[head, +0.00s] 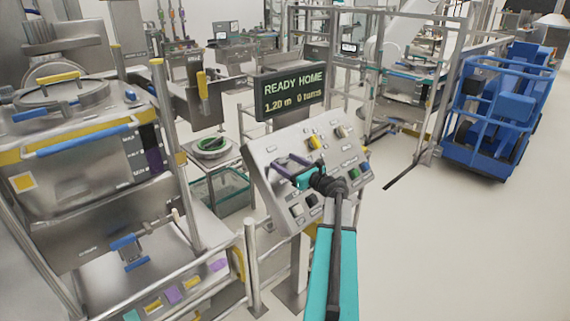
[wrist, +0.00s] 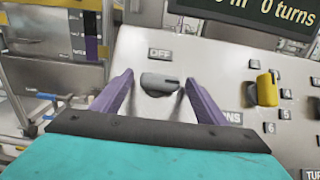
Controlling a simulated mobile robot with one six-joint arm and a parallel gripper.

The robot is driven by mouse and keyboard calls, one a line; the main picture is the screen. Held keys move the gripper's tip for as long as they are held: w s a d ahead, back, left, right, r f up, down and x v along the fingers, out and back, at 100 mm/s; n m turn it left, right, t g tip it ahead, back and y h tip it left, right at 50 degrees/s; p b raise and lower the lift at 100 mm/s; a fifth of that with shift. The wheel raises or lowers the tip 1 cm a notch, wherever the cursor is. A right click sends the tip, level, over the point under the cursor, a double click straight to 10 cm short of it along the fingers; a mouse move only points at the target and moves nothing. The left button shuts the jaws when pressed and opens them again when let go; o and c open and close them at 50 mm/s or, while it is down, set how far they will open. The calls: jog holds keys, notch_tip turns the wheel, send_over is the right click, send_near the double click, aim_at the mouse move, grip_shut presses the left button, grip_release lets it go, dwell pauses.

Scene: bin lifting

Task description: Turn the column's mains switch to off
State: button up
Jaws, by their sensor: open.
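The mains switch (wrist: 158,85) is a grey rotary knob on the pale control panel (head: 262,150), which also fills much of the wrist view (wrist: 225,65). Its grip bar lies roughly level across the picture, not toward the OFF label (wrist: 160,53) above it. A label ending in "NS" below right is partly hidden by a finger. My gripper (wrist: 157,82) is open, with one purple finger on each side of the knob and gaps showing. In the head view my gripper (head: 279,168) is at the panel's left part, and the switch cannot be made out there.
A yellow selector knob (wrist: 267,88) with numbers sits right of the switch. Above the panel, a display (head: 290,92) reads READY HOME, 1.20 m, 0 turns. Rails (head: 252,265) stand lower left. A blue cart (head: 490,115) is at right; floor between is mostly clear.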

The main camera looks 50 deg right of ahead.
jog(key=shift+c, duration=0.2)
jog(key=c, duration=1)
jog(key=shift+a+f, duration=0.1)
jog(key=shift+a, duration=0.05)
